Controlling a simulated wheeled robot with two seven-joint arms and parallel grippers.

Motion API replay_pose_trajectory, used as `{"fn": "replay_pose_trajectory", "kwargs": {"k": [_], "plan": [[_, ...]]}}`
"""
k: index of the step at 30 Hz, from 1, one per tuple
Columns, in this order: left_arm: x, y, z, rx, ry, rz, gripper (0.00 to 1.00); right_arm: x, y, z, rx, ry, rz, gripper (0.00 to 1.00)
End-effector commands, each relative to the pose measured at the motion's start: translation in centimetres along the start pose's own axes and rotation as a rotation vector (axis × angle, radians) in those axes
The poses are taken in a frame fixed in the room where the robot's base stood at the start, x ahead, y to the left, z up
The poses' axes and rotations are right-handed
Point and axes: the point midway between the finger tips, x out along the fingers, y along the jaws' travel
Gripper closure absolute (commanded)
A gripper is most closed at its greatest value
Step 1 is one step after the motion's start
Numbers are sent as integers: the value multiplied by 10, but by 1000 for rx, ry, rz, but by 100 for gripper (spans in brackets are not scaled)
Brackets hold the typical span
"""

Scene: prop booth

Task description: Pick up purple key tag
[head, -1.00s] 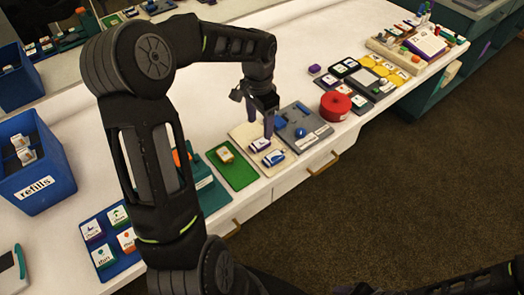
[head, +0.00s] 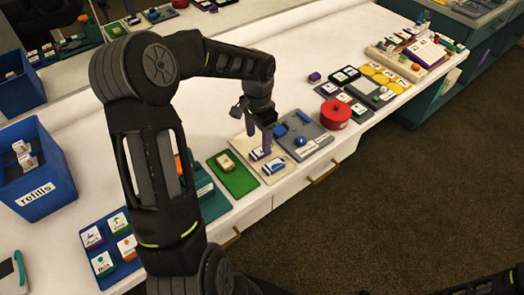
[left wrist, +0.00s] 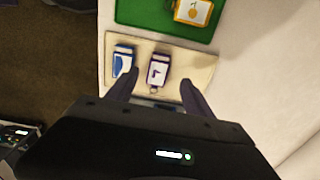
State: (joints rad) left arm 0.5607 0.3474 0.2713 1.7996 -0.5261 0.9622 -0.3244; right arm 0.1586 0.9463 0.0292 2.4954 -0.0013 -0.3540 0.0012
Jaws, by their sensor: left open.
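The purple key tag (head: 257,154), a white-faced tag with a purple edge, lies on a cream mat (head: 240,147) beside a blue key tag (head: 274,168). My left gripper (head: 259,140) is open and points down just above the mat. In the left wrist view, the purple key tag (left wrist: 159,72) shows between the two spread fingers of the left gripper (left wrist: 160,79). The blue key tag (left wrist: 123,62) is just left of it, close to the left finger. The fingers hold nothing.
A green mat (head: 241,184) with a yellow tag (head: 225,161) lies left of the cream mat. A grey-blue tray (head: 318,140) and a red roll (head: 335,114) are to the right. A blue refills bin (head: 40,200) stands far left. The counter behind is mostly clear.

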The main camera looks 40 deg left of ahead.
Motion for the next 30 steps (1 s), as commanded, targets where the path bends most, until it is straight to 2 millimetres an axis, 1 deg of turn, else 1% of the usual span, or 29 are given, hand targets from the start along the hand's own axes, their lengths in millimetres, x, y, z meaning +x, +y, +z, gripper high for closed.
{"fn": "replay_pose_trajectory", "kwargs": {"k": [6, 9, 11, 14, 30], "plan": [[28, 4, 0, 1, -4, 6, 40, -10, -3, 1, 1, -2, 2, 41], [42, 4, -1, 0, -2, 4, 40, -10, -3, 1, 2, -2, 3, 41], [46, 3, -1, -1, 0, 2, 40, -10, -3, 1, 2, -3, 3, 41], [49, 3, -1, -1, 1, 1, 40, -10, -3, 1, 2, -3, 3, 41], [48, 3, -1, -1, 1, 1, 41, -9, -3, 1, 2, -3, 3, 41]]}}
